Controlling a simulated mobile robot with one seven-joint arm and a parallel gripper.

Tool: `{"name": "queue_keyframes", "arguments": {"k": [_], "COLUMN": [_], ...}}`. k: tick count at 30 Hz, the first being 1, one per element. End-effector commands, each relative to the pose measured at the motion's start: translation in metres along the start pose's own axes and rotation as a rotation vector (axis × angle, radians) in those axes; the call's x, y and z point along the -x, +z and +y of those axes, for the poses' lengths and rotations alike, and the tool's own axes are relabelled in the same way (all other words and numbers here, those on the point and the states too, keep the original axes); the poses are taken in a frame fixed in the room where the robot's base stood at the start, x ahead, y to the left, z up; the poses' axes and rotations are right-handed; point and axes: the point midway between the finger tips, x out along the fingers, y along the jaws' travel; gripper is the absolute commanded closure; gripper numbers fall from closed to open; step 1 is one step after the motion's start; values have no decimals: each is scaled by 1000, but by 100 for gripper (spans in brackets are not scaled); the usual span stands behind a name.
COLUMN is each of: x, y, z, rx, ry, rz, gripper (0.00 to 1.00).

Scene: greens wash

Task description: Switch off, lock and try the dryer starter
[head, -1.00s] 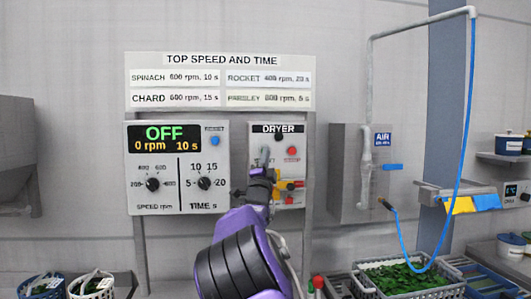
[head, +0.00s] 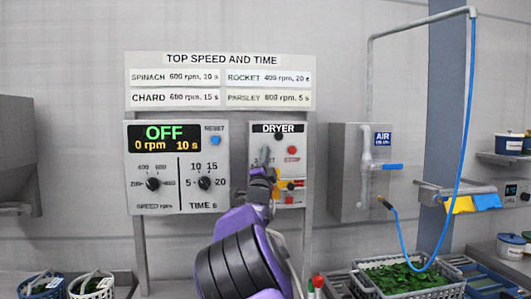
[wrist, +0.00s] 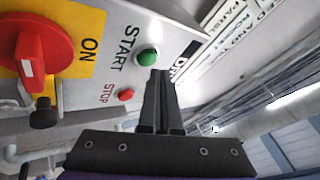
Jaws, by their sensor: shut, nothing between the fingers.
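The dryer starter box (head: 298,135) hangs right of the OFF display. Its red rotary handle (wrist: 38,55) sits on a yellow plate (wrist: 88,20) marked ON. The handle's bar lies crosswise and does not point at ON. The switch (head: 291,185) is partly behind my gripper in the head view. The green START button (wrist: 147,57) and the red STOP button (wrist: 126,94) show in the wrist view. My gripper (head: 264,152) is shut and empty. Its fingertips (wrist: 160,74) are just below the green button in the picture; contact cannot be told. A black knob-like part (wrist: 43,113) is beside the handle.
The dryer control panel (head: 222,165) reads OFF, 0 rpm, 10 s. An air pipe box (head: 345,200) with a blue valve lever (head: 392,167) and blue hose (head: 462,130) stands right. Baskets of greens (head: 395,280) are low in front.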

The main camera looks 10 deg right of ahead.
Motion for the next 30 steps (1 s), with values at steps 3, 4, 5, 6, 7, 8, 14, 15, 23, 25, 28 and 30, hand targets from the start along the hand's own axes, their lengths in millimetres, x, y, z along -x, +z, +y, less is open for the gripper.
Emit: {"name": "queue_keyframes", "arguments": {"k": [3, 4, 5, 6, 7, 8, 14, 15, 23, 25, 28, 30], "x": [0, 0, 0, 0, 0, 0, 0, 0, -4, -6, -7, -7], "y": [0, 0, 0, 0, 0, 0, 0, 0, 2, 3, 4, 4], "z": [0, 0, 0, 0, 0, 0, 0, 0, 3, 4, 4, 4], "rx": [0, 0, 0, 0, 0, 0, 0, 0, 0, -1, 1, 1], "ry": [0, 0, 0, 0, 0, 0, 0, 0, 0, 0, 0, 0], "rz": [0, 0, 0, 0, 0, 0, 0, 0, 0, 0, 0, 0], "gripper": [100, 100, 100, 100, 100, 100, 100, 100, 100, 100, 100, 100]}}
